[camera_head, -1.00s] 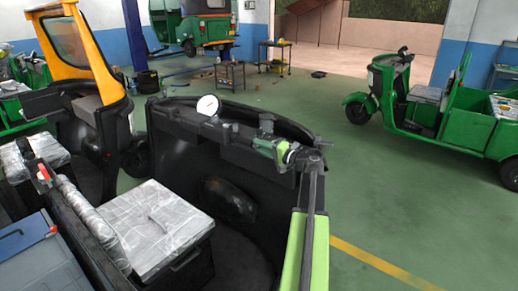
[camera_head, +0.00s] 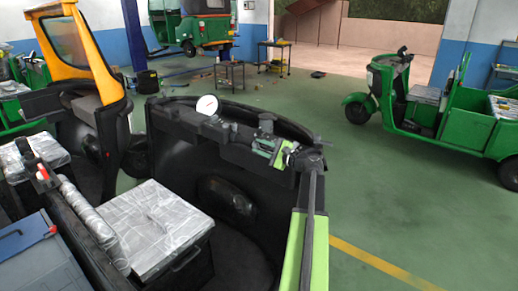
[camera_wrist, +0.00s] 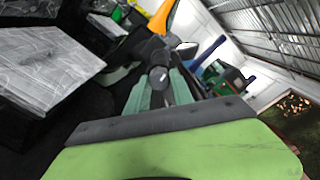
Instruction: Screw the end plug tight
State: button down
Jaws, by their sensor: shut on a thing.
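My gripper (camera_head: 266,146) is at the right end of the dark handlebar assembly in the head view, at the top of the black front panel (camera_head: 215,165). In the wrist view, the two teal fingers of my gripper (camera_wrist: 160,92) are shut on a small dark round end piece, the end plug (camera_wrist: 158,78), which lies between them. The plug faces the wrist camera and has a small pale mark on it. In the head view the plug is hidden by my gripper. Whether the plug sits flush cannot be told.
A round white gauge (camera_head: 207,105) stands on the panel top left of my gripper. A silver-covered seat (camera_head: 155,225) lies below left. A yellow-framed vehicle (camera_head: 85,75) is behind it. A green rickshaw (camera_head: 435,110) stands right, with clear floor (camera_head: 400,210) between.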

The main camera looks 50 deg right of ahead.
jog(key=shift+m, duration=0.9)
jog(key=c, duration=1.1)
grip_release()
jog(key=s+d, duration=0.1)
jog(key=s, duration=1.6)
jog(key=shift+s+d, duration=0.2)
jog(key=shift+d, duration=0.05)
jog(key=shift+f, duration=0.1)
